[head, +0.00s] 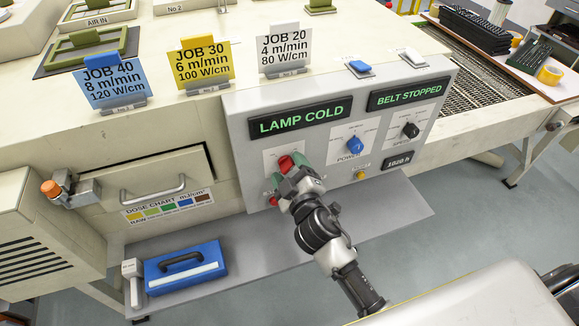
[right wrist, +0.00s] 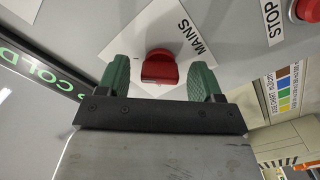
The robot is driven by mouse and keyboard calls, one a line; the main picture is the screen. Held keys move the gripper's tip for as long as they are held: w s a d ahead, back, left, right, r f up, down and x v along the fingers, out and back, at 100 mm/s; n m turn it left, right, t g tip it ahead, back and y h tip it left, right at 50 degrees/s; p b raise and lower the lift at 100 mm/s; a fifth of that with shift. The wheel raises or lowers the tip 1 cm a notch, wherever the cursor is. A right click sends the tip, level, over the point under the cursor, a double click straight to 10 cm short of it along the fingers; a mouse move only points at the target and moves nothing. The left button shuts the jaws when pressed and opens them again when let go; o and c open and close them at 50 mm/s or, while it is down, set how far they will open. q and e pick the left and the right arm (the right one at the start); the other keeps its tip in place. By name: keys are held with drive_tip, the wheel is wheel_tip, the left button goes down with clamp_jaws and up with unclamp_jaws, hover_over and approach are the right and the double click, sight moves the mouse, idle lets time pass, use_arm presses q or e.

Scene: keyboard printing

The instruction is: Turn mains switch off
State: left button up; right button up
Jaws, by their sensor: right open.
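The red mains switch (right wrist: 160,67) is a rotary knob on a white plate marked MAINS, on the grey control panel. In the right wrist view it sits between the two green fingers of my right gripper (right wrist: 165,80), with a gap on each side. In the head view the red knob (head: 286,163) shows just behind the fingers of my right gripper (head: 293,172), which covers most of its plate. My right gripper is open. My left gripper is not in view.
A red STOP button (right wrist: 308,10) is close by on the panel. Displays read LAMP COLD (head: 299,120) and BELT STOPPED (head: 409,93). A blue power knob (head: 354,145) is to the right. A grey shelf (head: 390,212) runs below, with a blue case (head: 185,270) at its left.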

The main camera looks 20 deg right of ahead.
drive_tip(key=c, duration=0.9)
drive_tip(key=n, duration=0.4)
drive_tip(key=shift+n+p, duration=0.3)
drive_tip(key=shift+n, duration=0.1)
drive_tip(key=n, duration=0.4)
drive_tip(key=shift+n+p, duration=0.3)
drive_tip(key=shift+p, duration=0.1)
drive_tip(key=n+p, duration=0.1)
drive_tip(key=n, duration=0.3)
drive_tip(key=shift+r+n, duration=0.1)
drive_tip(key=shift+n, duration=0.2)
drive_tip(key=shift+n+p, duration=0.55)
drive_tip(key=shift+n, duration=1.45)
